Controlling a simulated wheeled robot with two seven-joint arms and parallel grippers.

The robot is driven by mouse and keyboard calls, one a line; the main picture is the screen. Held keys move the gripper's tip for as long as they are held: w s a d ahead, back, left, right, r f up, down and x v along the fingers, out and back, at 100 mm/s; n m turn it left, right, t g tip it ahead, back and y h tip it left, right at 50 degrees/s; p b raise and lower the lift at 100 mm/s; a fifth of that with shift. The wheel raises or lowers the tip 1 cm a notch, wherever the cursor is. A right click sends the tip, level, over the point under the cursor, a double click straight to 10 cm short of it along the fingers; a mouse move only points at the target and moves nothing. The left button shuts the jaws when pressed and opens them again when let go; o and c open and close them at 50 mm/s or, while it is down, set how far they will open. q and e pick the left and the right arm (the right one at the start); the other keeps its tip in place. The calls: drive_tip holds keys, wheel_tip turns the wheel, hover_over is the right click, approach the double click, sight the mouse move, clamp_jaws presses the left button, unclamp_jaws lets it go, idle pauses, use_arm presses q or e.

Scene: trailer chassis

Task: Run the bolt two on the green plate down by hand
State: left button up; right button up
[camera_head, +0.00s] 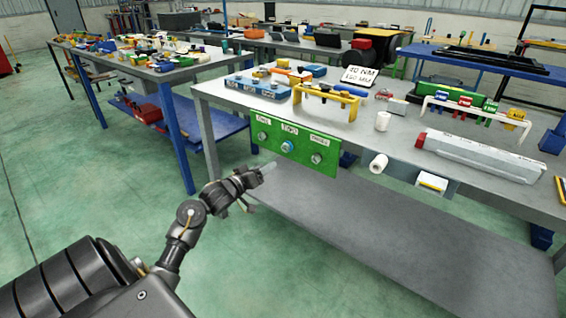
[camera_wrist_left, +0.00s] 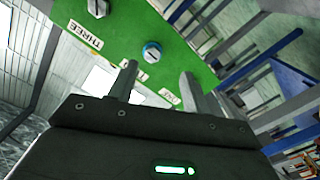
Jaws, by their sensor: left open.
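The green plate (camera_head: 300,155) hangs upright at the front edge of the workbench, with three bolts in a row under white labels. The middle bolt (camera_head: 288,146), bolt two, has a blue ring around a grey head. In the left wrist view the green plate (camera_wrist_left: 110,40) appears turned over, and bolt two (camera_wrist_left: 152,52) shows just beyond the fingertips. My left gripper (camera_head: 264,171) is below and left of bolt two, apart from the plate. In the wrist view its two fingers (camera_wrist_left: 158,78) are spread with nothing between them. My right gripper is not in view.
The grey workbench (camera_head: 405,140) carries a yellow rack (camera_head: 325,97), blue cases (camera_head: 257,86), a white roll (camera_head: 383,121) and a long clear-sided box (camera_head: 480,157). A lower shelf (camera_head: 370,220) lies below the plate. Open green floor (camera_head: 100,210) is at left.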

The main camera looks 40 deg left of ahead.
sight(284, 149)
use_arm(q)
drive_tip(key=w, duration=0.3)
drive_tip(key=w+r, duration=0.1)
drive_tip(key=w, duration=0.2)
drive_tip(key=w+b, duration=0.1)
drive_tip(key=w, duration=0.3)
drive_tip(key=shift+a+r, duration=0.1)
drive_tip(key=shift+r, duration=0.25)
drive_tip(key=shift+w, duration=0.4)
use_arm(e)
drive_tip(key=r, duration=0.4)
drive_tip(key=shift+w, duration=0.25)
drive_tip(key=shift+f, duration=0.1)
use_arm(q)
drive_tip(key=c, duration=1)
